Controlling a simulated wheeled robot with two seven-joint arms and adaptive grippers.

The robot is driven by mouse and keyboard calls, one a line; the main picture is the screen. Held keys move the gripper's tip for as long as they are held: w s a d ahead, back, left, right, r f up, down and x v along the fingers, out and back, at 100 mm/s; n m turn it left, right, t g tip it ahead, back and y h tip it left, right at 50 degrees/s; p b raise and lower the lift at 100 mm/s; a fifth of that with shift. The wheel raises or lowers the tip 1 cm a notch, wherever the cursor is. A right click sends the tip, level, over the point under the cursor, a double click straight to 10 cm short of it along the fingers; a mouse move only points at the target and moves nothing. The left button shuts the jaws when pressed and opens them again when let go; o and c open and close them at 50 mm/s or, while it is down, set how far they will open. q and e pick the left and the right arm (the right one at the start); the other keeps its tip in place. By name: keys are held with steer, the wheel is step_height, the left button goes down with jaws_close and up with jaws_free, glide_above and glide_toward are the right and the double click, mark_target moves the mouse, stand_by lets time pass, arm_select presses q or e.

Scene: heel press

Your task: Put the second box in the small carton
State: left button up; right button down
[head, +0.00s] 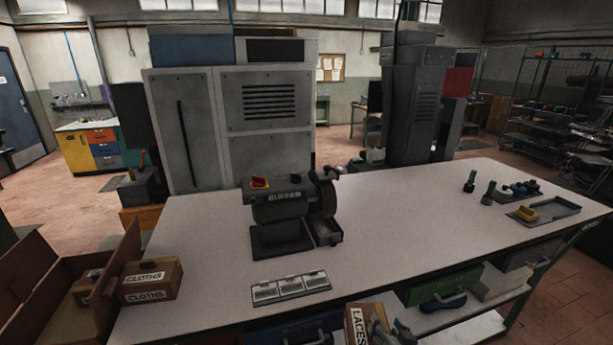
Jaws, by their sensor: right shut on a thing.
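A brown box labelled LACES (357,326) is at the bottom edge of the head view, partly cut off. My right gripper (385,334) is shut on its right side and holds it in front of the bench. An open brown carton (47,306) stands at the lower left, with its flaps up. A brown box (86,287) sits inside it, partly hidden by the carton's wall. A box labelled CLOTHS (151,281) is just right of the carton, at the bench's left end. My left gripper is not in view.
A grinder (281,212) stands mid-bench (400,220), with a labelled three-part plate (290,289) in front. A tray with a yellow item (526,213) and small tools are at the right. Bins and a blue-handled item (443,302) are on the shelf below.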

steer(key=shift+d+f+m, duration=0.25)
steer(key=shift+d+m, duration=0.05)
steer(key=shift+d, duration=0.05)
stand_by(0.3)
